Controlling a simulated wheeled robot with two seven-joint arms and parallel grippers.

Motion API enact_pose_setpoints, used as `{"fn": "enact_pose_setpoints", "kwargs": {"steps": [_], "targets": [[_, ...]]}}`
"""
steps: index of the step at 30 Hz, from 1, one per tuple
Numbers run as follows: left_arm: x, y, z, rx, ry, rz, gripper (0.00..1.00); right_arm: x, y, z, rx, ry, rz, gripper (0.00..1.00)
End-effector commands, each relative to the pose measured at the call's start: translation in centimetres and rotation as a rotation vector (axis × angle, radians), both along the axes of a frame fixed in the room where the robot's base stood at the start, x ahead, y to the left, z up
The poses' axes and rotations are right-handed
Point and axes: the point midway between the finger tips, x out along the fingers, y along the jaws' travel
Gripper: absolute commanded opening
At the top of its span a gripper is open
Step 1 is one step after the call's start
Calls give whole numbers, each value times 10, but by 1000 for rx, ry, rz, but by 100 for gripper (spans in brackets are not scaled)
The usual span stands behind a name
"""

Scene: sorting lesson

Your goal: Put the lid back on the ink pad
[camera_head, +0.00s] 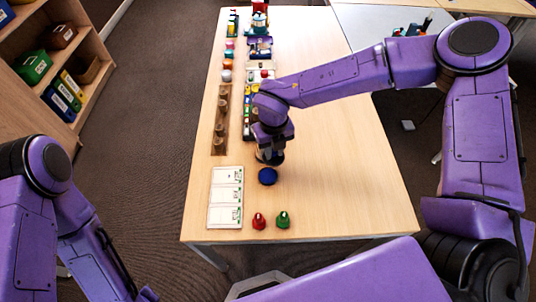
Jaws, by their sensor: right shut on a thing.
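A round dark blue ink pad (267,177) lies on the wooden table, right of the white card. My right gripper (270,157) points down just above and behind it. It is shut on a small dark piece, which looks like the lid but is mostly hidden by the fingers. I cannot tell whether that piece touches the pad. My left arm is at the lower left, and its gripper is out of the picture.
A white card with three panels (226,196) lies at the front left of the table (345,190). A red stamp (259,221) and a green stamp (283,220) stand near the front edge. A brown holder (220,122) and several coloured items line the left side. The right side is clear.

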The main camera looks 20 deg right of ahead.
Motion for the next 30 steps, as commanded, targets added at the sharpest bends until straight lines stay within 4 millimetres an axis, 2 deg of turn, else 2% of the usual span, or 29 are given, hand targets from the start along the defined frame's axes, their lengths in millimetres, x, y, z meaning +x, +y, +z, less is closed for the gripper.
{"fn": "enact_pose_setpoints", "kwargs": {"steps": [3, 6, 9, 12, 20, 30], "targets": [[0, 0, 5, 0, 0, 0, 43, -5, 8, -6, 6, -3, -400, 0], [0, 0, 7, 0, 0, 0, 43, -8, 13, -11, 12, -6, -702, 0], [0, 0, 9, 0, 0, 0, 43, -9, 17, -14, 16, -9, -923, 0], [0, 0, 9, 0, 0, 0, 43, -11, 19, -17, 19, -9, -1054, 0], [0, 0, 1, 0, 0, 0, 43, -11, 20, -28, 20, -10, -1111, 0], [0, 0, -29, 0, 0, 0, 43, -11, 20, -66, 19, -10, -1109, 0]]}}
